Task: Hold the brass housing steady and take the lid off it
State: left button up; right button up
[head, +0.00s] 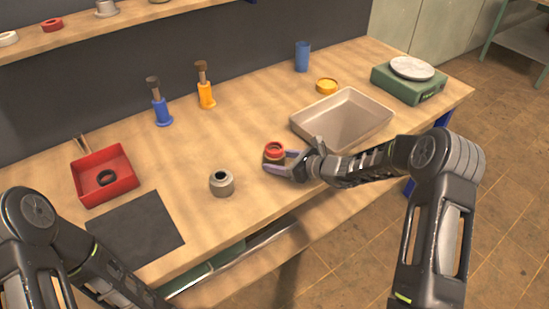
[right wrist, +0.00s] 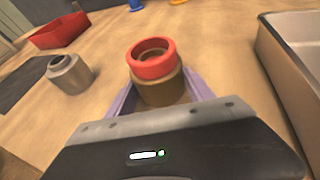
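The brass housing (right wrist: 160,90) stands upright on the bench, with a red ring-shaped lid (right wrist: 152,59) on top that has a round opening. In the head view, the housing and red lid (head: 274,148) are left of the grey tray. My right gripper (head: 279,161) reaches in from the right, its purple fingers low on either side of the housing. In the right wrist view both fingers meet the housing's sides with no clear gap, so it looks shut on it. The lid is above the fingers. My left arm shows at the lower left; its gripper is out of view.
A grey cylindrical part (head: 222,183) stands left of the housing. A beige tray (head: 372,133) is close on the right. A red bin (head: 122,186) holding a dark ring and a dark mat (head: 135,230) lie left. A yellow part (head: 326,86) and green scale (head: 400,84) stand behind.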

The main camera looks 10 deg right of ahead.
grip_shut()
jog(key=shift+r, duration=0.1)
dwell(0.3)
notch_tip(320, 180, up, 10)
dwell(0.7)
dwell(0.4)
grip_release()
grip_shut()
